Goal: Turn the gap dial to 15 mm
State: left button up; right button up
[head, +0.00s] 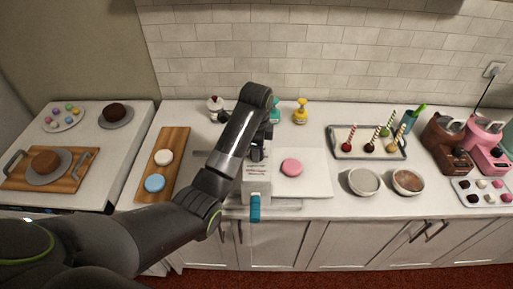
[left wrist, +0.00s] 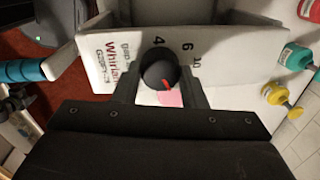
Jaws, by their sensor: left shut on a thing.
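The gap dial (left wrist: 155,71) is a round black knob with a red pointer mark, on the white face of a machine (left wrist: 110,65). My left gripper (left wrist: 158,82) is shut on the dial, one finger on each side. The figures 4, 6 and 10 show above and to the right of the dial in the left wrist view. The red mark points right and slightly down in that picture, towards the right finger; any figure there is hidden. In the head view the machine (head: 256,186) stands below my left gripper (head: 257,153), and the dial is hidden. My right gripper is not in view.
A blue handle (head: 255,208) sticks out at the machine's front. A pink disc (head: 292,167) lies on the white plate to the right. A wooden board (head: 150,187) with two discs is left. Yellow (head: 300,112) and teal bottles stand behind.

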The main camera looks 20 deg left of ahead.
pick_arm(q)
jog(key=shift+n, duration=1.4)
jog(key=shift+r+n, duration=0.1)
jog(key=shift+n, duration=0.2)
jog(key=o, duration=1)
jog(key=shift+d, duration=0.1)
